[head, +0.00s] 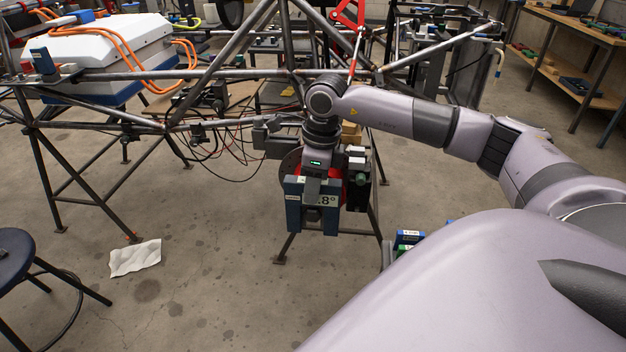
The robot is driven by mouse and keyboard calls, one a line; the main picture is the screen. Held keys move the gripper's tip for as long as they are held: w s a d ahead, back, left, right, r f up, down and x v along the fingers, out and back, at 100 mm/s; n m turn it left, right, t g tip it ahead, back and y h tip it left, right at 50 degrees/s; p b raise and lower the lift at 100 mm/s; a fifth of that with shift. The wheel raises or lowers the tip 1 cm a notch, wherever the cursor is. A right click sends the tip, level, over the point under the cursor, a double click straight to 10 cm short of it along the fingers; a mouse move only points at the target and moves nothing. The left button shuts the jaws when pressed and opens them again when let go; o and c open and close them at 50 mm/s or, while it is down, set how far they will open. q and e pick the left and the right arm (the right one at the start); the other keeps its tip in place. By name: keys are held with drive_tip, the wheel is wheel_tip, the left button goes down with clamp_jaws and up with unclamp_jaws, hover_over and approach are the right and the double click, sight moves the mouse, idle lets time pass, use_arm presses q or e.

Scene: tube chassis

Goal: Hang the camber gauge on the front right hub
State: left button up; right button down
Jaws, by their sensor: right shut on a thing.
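The camber gauge (294,205) is a blue-grey block with a pale display, of which "8°" can be read. My right gripper (313,192) reaches down from above and is shut on it, covering part of its face. The gauge is upright, in front of the chassis's near corner. A round dark brown disc (289,163), seemingly part of the front right hub, shows partly behind the gauge and gripper. Whether the gauge touches the hub cannot be told. Red parts show behind the gripper. My left gripper is not in view.
The tube chassis (110,76) spans the back, with a white box (105,45), orange cables and loose wires. A stool (15,255) stands at left, a crumpled white sheet (136,258) lies on the floor. Small blue and green items (408,238) sit beside my arm. Open floor lies in front.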

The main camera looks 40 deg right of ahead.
drive_tip(key=c, duration=0.7)
unclamp_jaws()
drive_tip(key=r, duration=0.7)
drive_tip(key=shift+s+d+r, duration=0.1)
drive_tip(key=shift+s+d, duration=0.15)
drive_tip(key=shift+s, duration=0.1)
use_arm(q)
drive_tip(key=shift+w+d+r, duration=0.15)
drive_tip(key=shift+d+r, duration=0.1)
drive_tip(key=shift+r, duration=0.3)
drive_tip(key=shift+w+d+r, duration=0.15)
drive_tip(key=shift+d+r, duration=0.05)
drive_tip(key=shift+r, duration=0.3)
